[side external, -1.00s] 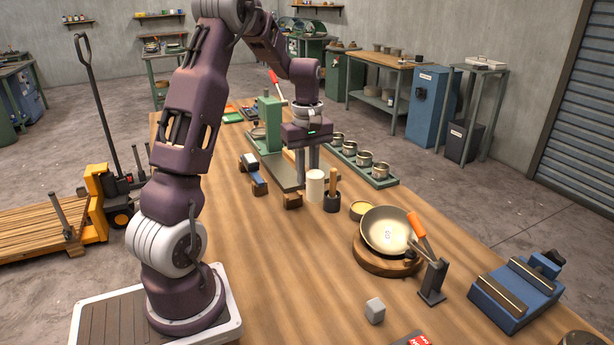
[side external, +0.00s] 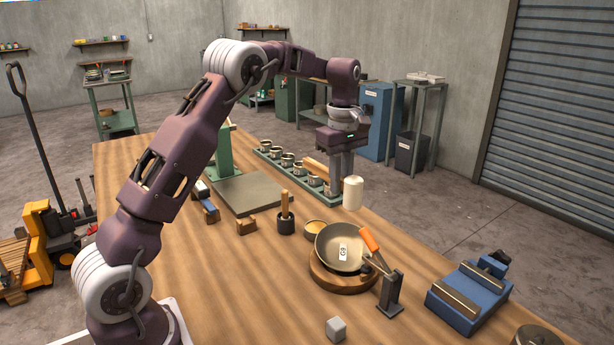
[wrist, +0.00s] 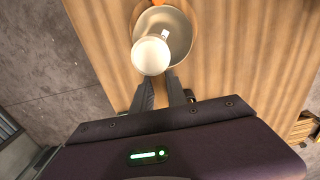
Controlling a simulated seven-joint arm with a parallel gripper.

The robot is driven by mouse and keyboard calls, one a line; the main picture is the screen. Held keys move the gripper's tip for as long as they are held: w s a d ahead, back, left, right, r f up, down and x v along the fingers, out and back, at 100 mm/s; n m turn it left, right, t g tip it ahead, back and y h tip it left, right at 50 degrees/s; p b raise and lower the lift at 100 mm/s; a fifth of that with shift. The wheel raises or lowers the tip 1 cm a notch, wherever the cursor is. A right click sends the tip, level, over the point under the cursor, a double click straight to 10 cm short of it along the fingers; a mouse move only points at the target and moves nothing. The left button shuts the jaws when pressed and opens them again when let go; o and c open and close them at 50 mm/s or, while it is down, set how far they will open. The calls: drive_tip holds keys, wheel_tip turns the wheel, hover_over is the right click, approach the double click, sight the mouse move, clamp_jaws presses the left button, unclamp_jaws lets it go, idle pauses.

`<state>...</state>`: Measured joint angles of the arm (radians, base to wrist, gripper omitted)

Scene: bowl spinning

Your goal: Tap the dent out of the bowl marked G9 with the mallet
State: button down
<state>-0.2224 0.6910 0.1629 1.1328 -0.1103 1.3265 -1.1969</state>
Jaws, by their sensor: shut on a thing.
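The bowl marked G9 (side external: 325,244) is a pale metal bowl on a round wooden base (side external: 335,284). Its white label faces the side camera; I cannot make out a dent. My gripper (side external: 341,178) is shut on the mallet, with its white cylindrical head (side external: 353,193) in the air above and behind the bowl, apart from it in the side view. The wooden handle (side external: 314,168) sticks out left of the fingers. In the wrist view the mallet head (wrist: 151,56) covers part of the bowl (wrist: 179,37), ahead of my gripper (wrist: 162,84).
An orange-handled tool (side external: 369,240) leans over the bowl's right side by a dark stand (side external: 391,294). A blue vise (side external: 468,297) stands right, a grey cube (side external: 336,328) in front. A black pot with a wooden-handled tool (side external: 285,222) and a shallow tin (side external: 315,228) stand left.

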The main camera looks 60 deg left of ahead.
drive_tip(key=f, duration=0.1)
drive_tip(key=w+d+f, duration=0.1)
drive_tip(key=f, duration=0.1)
drive_tip(key=d+f, duration=0.1)
drive_tip(key=f, duration=0.1)
drive_tip(key=shift+w, duration=0.15)
wheel_tip(320, 180, down, 6)
drive_tip(key=shift+d, duration=0.1)
drive_tip(key=shift+r, duration=0.1)
wheel_tip(320, 180, up, 5)
drive_tip(key=shift+f, duration=0.1)
idle(0.3)
